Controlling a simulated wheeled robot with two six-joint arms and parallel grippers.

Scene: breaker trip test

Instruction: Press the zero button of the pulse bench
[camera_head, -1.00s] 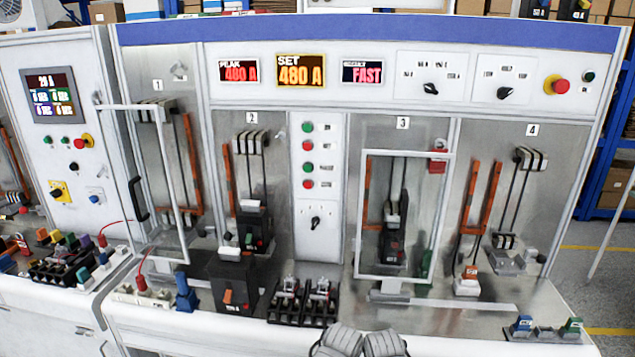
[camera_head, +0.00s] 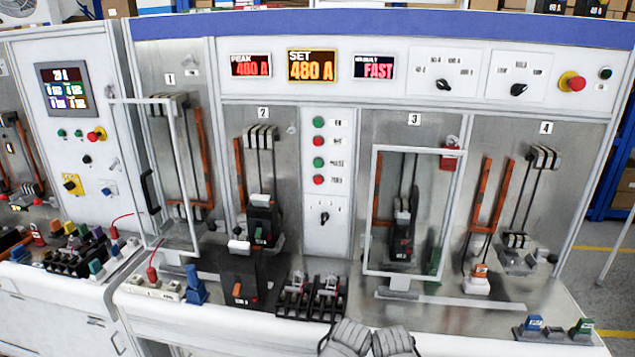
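The pulse bench (camera_head: 375,28) fills most of the head view. A column of round buttons is on its narrow white centre panel, between bays 2 and 3. From the top they are a green button (camera_head: 318,122), a red button (camera_head: 318,141), a second green button (camera_head: 318,162) and a lowest red button (camera_head: 318,180). Their labels are blurred; the lowest one may read zero, but I cannot be sure. The peak display (camera_head: 250,66) shows red digits, blurred, and the set display (camera_head: 312,66) reads 480 A. Neither of my grippers is in view.
A black rotary switch (camera_head: 324,217) is below the buttons. A black breaker (camera_head: 245,280) and a black fixture (camera_head: 312,296) stand on the ledge in front. A white-framed guard (camera_head: 373,210) covers bay 3. Grey gloves, apparently, (camera_head: 350,338) lie at the front edge.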

